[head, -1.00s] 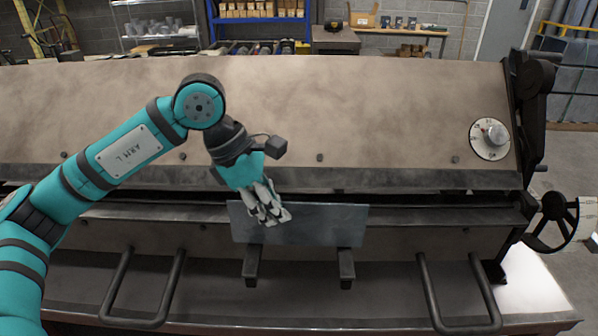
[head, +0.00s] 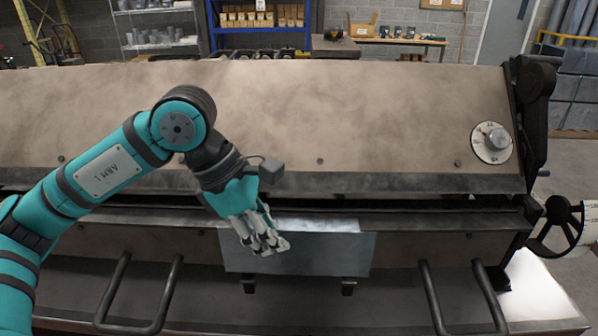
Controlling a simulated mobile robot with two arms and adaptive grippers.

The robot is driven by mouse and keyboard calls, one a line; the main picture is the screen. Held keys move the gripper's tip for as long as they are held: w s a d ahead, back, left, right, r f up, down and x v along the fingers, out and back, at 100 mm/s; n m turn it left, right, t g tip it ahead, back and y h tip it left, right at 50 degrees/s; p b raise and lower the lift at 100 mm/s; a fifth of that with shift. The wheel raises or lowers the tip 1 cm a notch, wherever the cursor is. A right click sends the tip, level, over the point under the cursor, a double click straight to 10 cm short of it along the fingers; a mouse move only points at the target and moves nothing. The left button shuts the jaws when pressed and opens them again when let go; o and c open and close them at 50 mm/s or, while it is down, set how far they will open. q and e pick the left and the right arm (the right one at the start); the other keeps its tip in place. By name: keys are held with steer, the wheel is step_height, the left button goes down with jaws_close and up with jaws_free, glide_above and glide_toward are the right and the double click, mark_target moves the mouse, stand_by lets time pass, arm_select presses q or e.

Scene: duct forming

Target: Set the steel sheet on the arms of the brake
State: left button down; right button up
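The steel sheet (head: 325,254) is a grey rectangle in front of the brake's jaw, with a brighter strip along its top. My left gripper (head: 264,243) is shut on the sheet left of its middle; the exact finger contact is partly hidden. The two arms of the brake, a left arm (head: 248,286) and a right arm (head: 348,287), show only as short dark ends below the sheet's lower edge. The sheet hides the rest of them, and I cannot tell whether it touches them. My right gripper is not in view.
The brake (head: 330,115) fills the width behind the sheet. A left bar handle (head: 172,292) and a right bar handle (head: 432,297) flank the sheet. The space around the sheet's right side is clear.

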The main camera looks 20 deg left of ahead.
arm_select(q)
steer(key=shift+f, duration=0.3)
steer(key=c, duration=1.4)
jaws_free()
